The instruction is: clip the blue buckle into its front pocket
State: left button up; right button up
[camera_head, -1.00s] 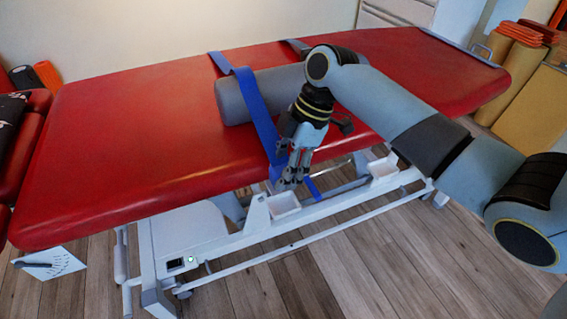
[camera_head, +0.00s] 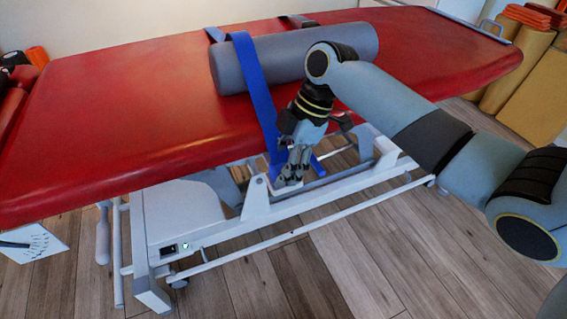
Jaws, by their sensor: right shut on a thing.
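A blue strap (camera_head: 252,80) runs over a grey roll on the red treatment couch (camera_head: 140,110) and hangs down its front edge. My right gripper (camera_head: 287,182) points down at the strap's lower end, shut on the blue buckle, which is mostly hidden by the fingers. A bit of blue shows just right of the fingers. A white front pocket (camera_head: 291,191) on the couch's frame is right at the fingertips, partly covered by them. I cannot tell whether the buckle is inside it. My left gripper is not in view.
The grey roll (camera_head: 300,53) lies across the couch. A second white pocket (camera_head: 388,157) is on the frame to the right. A white rail (camera_head: 300,232) runs low in front. Tan rolled mats (camera_head: 510,70) stand at the far right. The wooden floor in front is clear.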

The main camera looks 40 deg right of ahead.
jog(key=shift+f, duration=0.15)
jog(key=o, duration=1.3)
jog(key=v, duration=1.2)
jog(key=shift+f, duration=0.1)
